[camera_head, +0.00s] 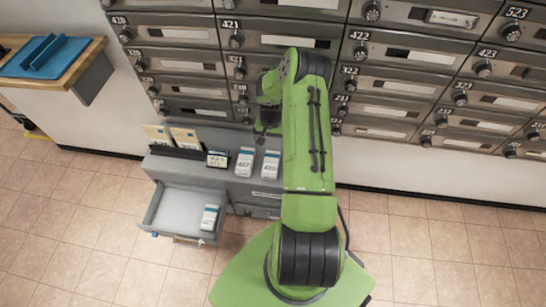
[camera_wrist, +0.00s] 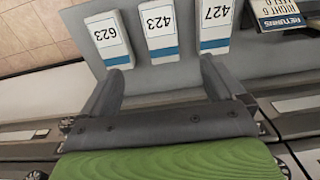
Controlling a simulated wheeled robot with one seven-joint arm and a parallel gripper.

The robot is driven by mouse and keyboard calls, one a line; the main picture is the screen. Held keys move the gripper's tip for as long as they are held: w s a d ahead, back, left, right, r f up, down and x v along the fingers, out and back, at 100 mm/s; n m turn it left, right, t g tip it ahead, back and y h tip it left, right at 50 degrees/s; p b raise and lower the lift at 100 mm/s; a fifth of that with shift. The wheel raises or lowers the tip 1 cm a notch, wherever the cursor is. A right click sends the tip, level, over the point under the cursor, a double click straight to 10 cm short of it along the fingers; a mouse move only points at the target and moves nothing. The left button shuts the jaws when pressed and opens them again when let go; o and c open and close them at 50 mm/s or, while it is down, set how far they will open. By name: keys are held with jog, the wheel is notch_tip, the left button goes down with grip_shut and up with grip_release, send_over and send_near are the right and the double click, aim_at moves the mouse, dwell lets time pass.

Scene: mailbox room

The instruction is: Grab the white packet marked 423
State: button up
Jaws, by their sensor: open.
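The white packet marked 423 (camera_wrist: 159,28) lies on the grey cabinet top, with a blue band at one end. In the wrist view it is between the packets marked 623 (camera_wrist: 108,38) and 427 (camera_wrist: 214,25). My gripper (camera_wrist: 161,69) is open and empty, its fingers spread to either side of packet 423's blue end and short of it. In the head view packet 423 (camera_head: 270,164) shows just left of my green arm, beside packet 427 (camera_head: 245,161). Packet 623 is hidden there behind my arm.
An open drawer (camera_head: 165,212) holds another white packet (camera_head: 209,217). Card holders stand on the cabinet's left. Mailboxes (camera_head: 400,55) line the wall behind.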

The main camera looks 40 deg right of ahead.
aim_at(270, 164)
jog(key=f+b, duration=0.1)
jog(key=f, duration=0.2)
jog(key=f+b, duration=0.1)
jog(key=f, duration=0.3)
jog(key=f+b, duration=0.1)
jog(key=f, duration=0.3)
jog(key=shift+a, duration=0.25)
notch_tip(270, 164, down, 5)
jog(key=shift+r+b, duration=0.1)
jog(key=shift+b, duration=1.15)
jog(key=shift+r, duration=0.1)
jog(key=c, duration=1.1)
